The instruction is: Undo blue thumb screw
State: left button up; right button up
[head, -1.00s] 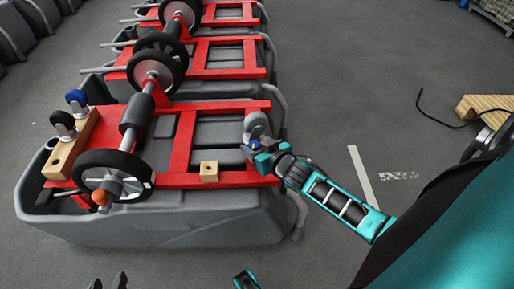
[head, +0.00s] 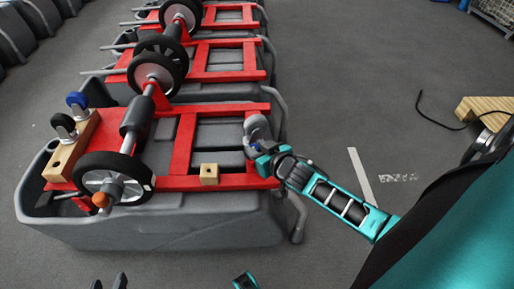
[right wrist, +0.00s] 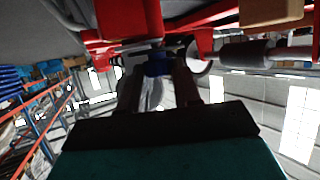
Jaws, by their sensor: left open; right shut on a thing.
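The blue thumb screw (head: 251,148) sits at the right end of the near red frame, just below a grey caster-like wheel (head: 257,126). My right gripper (head: 257,150) is shut on it and hides most of it in the head view. In the right wrist view the blue screw (right wrist: 157,66) shows between the two fingers (right wrist: 158,88), right under the red frame (right wrist: 205,40). My left gripper (head: 108,281) shows only as two dark, spread fingertips at the bottom edge of the head view, empty and away from the tank.
The near grey tank (head: 170,226) carries the red frame, a black wheel (head: 112,178), a small wooden block (head: 209,174) and a longer wooden block (head: 72,150) with casters. More tanks stand behind. A grey hose (head: 299,215) hangs right of the tank. The floor to the right is mostly clear.

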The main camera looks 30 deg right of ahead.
jog(key=shift+r+n+y+p, duration=0.25)
jog(key=shift+n+y+p, duration=0.4)
jog(key=shift+n+y, duration=0.05)
jog(key=shift+f+n+y, duration=0.1)
jog(key=shift+n+y, duration=0.4)
jog(key=shift+y, duration=0.2)
jog(key=shift+d+y, duration=0.1)
jog(key=shift+y, duration=0.3)
jog(key=shift+f, duration=0.1)
jog(key=o, duration=1.1)
jog(key=shift+c, duration=0.2)
jog(key=shift+d, duration=0.1)
jog(key=p+v, duration=0.5)
jog(key=v, duration=0.7)
jog(key=shift+s+r, duration=0.3)
jog(key=shift+r, duration=0.15)
